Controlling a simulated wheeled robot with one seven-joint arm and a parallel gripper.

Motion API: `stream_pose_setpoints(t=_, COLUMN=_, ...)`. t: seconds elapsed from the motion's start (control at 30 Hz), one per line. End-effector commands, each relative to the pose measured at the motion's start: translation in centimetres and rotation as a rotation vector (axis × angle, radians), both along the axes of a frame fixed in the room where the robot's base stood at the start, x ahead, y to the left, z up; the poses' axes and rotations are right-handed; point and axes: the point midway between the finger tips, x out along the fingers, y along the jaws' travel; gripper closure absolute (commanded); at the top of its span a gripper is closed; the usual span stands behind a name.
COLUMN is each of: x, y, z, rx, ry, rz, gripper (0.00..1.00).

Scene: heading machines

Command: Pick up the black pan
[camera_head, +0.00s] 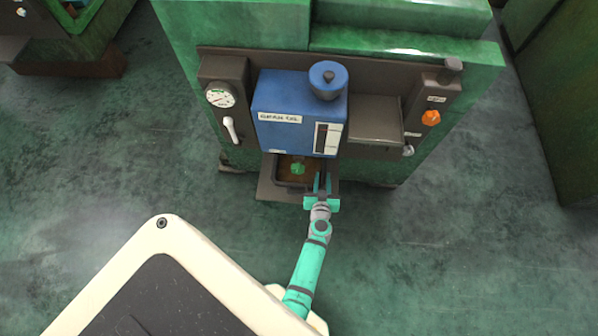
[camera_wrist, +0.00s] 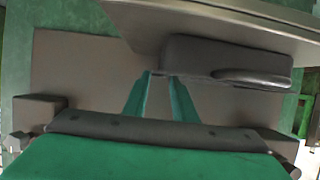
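The black pan (camera_head: 290,185) sits on a low brown shelf at the front of the green machine, below the blue box. It has dark walls, a brownish inside and a small green piece (camera_head: 298,168) in it. My gripper (camera_head: 322,182) is at the pan's right side in the head view and covers part of it. In the wrist view my gripper (camera_wrist: 161,77) has its two teal fingers apart, with a gap between them. Their tips reach the left end of a dark rounded block (camera_wrist: 215,55), which looks like part of the pan. I cannot tell whether they touch it.
The blue gear oil box (camera_head: 285,105) with a round cap stands right above the pan. A gauge (camera_head: 220,95) and a white lever (camera_head: 231,130) are left of it; an orange knob (camera_head: 430,118) is right. The brown shelf (camera_head: 267,190) sticks out under the pan. The floor around is clear.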

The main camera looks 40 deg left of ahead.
Motion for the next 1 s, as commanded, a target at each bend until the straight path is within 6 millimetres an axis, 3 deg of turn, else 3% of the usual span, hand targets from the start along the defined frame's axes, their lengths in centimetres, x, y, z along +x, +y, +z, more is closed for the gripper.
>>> stream_pose_setpoints(t=0.4, x=3.6, y=2.1, z=-1.7, rx=0.002, ry=0.001, rz=-0.001, gripper=0.75)
stream_pose_setpoints(t=0.77, x=4.0, y=2.3, z=-1.9, rx=0.000, ry=0.000, rz=-0.001, gripper=0.75)
stream_pose_setpoints(t=0.87, x=3.9, y=2.4, z=-1.9, rx=0.000, ry=0.000, rz=0.001, gripper=0.96)
stream_pose_setpoints(t=1.0, x=3.9, y=2.6, z=-1.9, rx=0.000, ry=0.000, rz=0.003, gripper=1.00)
